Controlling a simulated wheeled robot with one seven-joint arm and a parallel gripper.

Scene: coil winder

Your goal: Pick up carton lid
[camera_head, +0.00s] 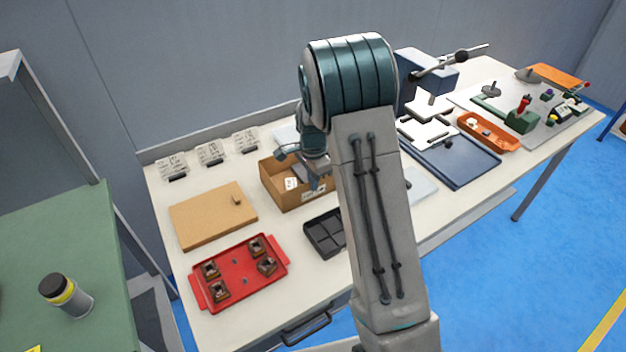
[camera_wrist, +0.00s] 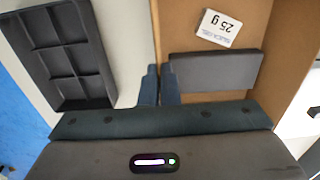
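The carton lid (camera_head: 213,215) is a flat tan cardboard piece lying on the left part of the white bench, with a small brown knob-like piece on its top. The open carton (camera_head: 283,196) stands to its right, with a white packet inside. My gripper (camera_head: 318,178) is over the right part of the carton, away from the lid, and my arm partly hides it. In the wrist view my two dark fingers (camera_wrist: 160,85) are close together with a narrow gap, one on each side of the carton's wall line. Whether they touch the wall cannot be told. The lid is not in the wrist view.
A red tray (camera_head: 240,281) with several small parts lies in front of the lid. A black compartment tray (camera_head: 322,236) is in front of the carton; it also shows in the wrist view (camera_wrist: 62,50). Small clear holders (camera_head: 210,153) stand behind the lid. A grey block (camera_wrist: 215,72) is inside the carton.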

